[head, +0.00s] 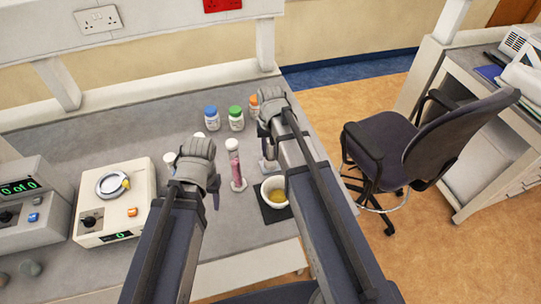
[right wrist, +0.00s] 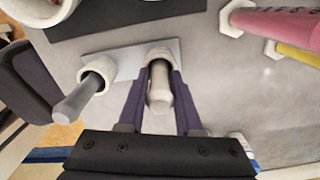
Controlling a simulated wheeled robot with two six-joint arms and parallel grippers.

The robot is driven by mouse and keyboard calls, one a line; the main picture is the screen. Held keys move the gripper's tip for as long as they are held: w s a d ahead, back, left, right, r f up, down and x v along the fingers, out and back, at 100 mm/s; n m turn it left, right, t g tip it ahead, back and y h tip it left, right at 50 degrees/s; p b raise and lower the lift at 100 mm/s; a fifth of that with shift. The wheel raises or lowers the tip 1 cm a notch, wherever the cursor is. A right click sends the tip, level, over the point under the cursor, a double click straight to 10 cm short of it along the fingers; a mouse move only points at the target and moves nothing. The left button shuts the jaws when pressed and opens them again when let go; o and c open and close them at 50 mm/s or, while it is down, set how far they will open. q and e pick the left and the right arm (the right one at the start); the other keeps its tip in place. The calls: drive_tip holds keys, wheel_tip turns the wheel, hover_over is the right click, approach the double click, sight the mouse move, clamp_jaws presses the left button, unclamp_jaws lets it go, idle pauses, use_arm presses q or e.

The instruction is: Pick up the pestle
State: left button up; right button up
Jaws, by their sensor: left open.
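In the right wrist view, a pale rod-shaped pestle (right wrist: 160,98) stands in a white round socket on a light plate (right wrist: 108,66). The two purple fingers of my right gripper (right wrist: 160,88) lie close along both its sides, shut on it. A second grey rod (right wrist: 78,103) leans out of a similar white socket to the left. In the head view, my right gripper (head: 268,148) is at the table's right part, and the arm hides most of the pestle. My left gripper (head: 197,190) is open and empty over the table, left of a pink tube.
A white mortar (head: 284,195) with yellowish contents stands on a black mat near the table's right edge. The pink tube (head: 236,168) stands between my arms. Bottles with blue (head: 211,118) and green (head: 236,117) caps stand behind. A balance (head: 113,198) is at left.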

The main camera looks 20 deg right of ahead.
clamp_jaws()
use_arm(q)
drive_tip(key=shift+r, duration=0.1)
use_arm(e)
drive_tip(key=shift+r, duration=0.1)
wheel_tip(320, 180, up, 10)
drive_tip(key=p, duration=1)
use_arm(q)
wheel_tip(320, 180, up, 10)
